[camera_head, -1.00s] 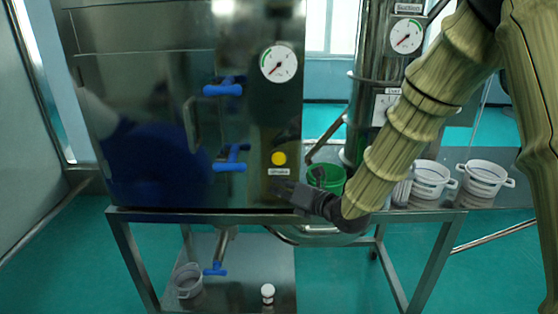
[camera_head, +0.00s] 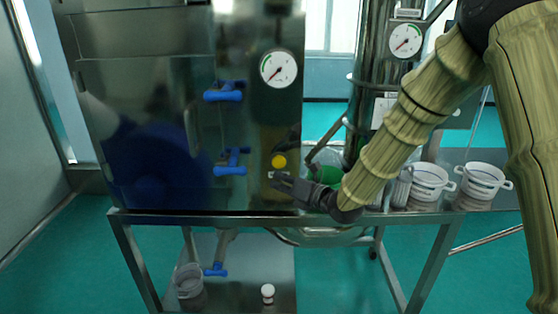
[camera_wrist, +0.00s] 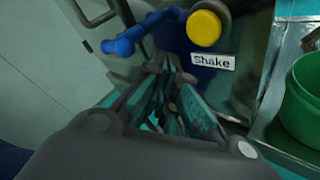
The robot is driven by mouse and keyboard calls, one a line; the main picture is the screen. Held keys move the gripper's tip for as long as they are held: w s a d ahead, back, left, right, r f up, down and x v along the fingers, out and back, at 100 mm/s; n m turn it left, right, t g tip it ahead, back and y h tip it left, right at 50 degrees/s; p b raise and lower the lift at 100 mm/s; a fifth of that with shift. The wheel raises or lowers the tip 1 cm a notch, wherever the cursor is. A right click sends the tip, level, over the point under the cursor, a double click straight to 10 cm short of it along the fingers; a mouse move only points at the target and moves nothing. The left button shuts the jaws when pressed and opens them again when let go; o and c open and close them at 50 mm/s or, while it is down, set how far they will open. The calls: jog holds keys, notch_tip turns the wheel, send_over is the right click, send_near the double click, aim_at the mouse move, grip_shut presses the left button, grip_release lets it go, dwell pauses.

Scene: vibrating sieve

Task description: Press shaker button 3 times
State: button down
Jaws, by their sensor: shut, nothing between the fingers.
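The shaker button is a round yellow button (camera_head: 279,161) on the front of the steel machine (camera_head: 150,140), below a dial gauge. In the wrist view the yellow button (camera_wrist: 204,28) is at the top, above a white label reading "shake" (camera_wrist: 212,61). My gripper (camera_head: 275,179) is shut and empty. In the head view its tip is just below the button and covers part of the label. In the wrist view my gripper (camera_wrist: 166,75) points at the machine front, with its tips below and left of the button. I cannot tell whether the tips touch the panel.
Blue-handled valves (camera_head: 231,161) stick out left of the button. A green bucket (camera_head: 328,174) stands right of the machine, partly behind my arm. White pots (camera_head: 480,180) stand on the bench at the right.

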jog(key=shift+w+b, duration=0.45)
jog(key=shift+w, duration=1.65)
jog(key=shift+w+r+b, duration=0.1)
jog(key=shift+w+b, duration=0.95)
jog(key=shift+w, duration=0.2)
dwell(1.3)
jog(key=shift+s, duration=0.15)
jog(key=shift+s+b, duration=0.7)
jog(key=shift+s, duration=0.4)
jog(key=s+b, duration=0.3)
jog(key=s, duration=0.2)
dwell(0.4)
